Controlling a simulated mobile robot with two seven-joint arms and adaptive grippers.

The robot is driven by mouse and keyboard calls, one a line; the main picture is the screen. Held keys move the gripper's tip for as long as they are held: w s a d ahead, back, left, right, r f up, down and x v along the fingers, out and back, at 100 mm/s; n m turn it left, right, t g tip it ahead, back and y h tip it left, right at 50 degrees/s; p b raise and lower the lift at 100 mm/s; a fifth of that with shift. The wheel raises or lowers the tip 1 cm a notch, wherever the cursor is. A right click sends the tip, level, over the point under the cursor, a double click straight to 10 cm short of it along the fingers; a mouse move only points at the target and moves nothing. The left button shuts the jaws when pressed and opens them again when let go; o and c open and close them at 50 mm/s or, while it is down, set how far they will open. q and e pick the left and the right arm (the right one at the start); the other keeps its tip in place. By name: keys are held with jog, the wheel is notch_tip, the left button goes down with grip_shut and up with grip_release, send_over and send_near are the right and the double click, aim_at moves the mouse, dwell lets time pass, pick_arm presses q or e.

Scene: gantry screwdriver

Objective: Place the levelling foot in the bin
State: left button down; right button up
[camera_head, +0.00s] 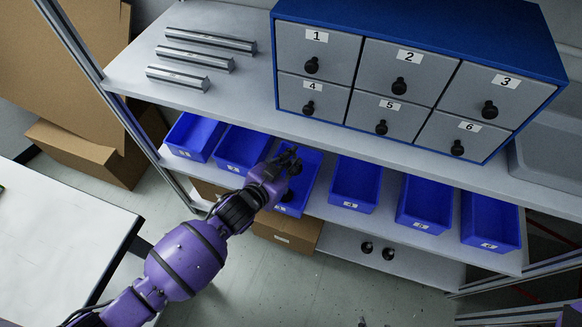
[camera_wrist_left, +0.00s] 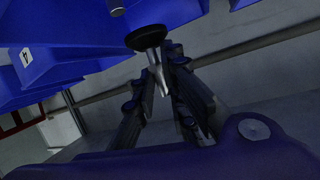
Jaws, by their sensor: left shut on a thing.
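A levelling foot (camera_wrist_left: 147,38) with a round black pad and a short metal stem shows in the left wrist view. My left gripper (camera_wrist_left: 164,66) is shut on its stem. In the head view, my left gripper (camera_head: 288,160) is over the third blue bin (camera_head: 312,168) from the left on the middle shelf. The foot is dark against the gripper there, and I cannot tell how high it is above the bin's floor. My right gripper is not in view.
Blue bins stand beside it, including the second (camera_head: 238,150) and the fourth (camera_head: 355,185). A drawer cabinet (camera_head: 420,25) and metal bars (camera_head: 210,40) are on the upper shelf (camera_head: 240,95). Two dark round parts (camera_head: 377,251) sit on the bottom shelf. A white table (camera_head: 50,235) is at left.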

pick_arm(q)
jog(key=shift+w+f, duration=0.55)
jog(key=shift+f, duration=0.1)
jog(key=shift+w+f+b, duration=0.2)
jog(key=shift+f+b, duration=0.35)
jog(key=shift+f, duration=1.15)
jog(key=shift+f+b, duration=0.4)
jog(key=shift+f, duration=0.25)
jog(key=c, duration=1.8)
grip_release()
jog(key=shift+o, duration=0.2)
jog(key=shift+r, duration=0.2)
jog(key=p+v, duration=0.2)
jog(key=v, duration=1)
jog(key=shift+r, duration=0.45)
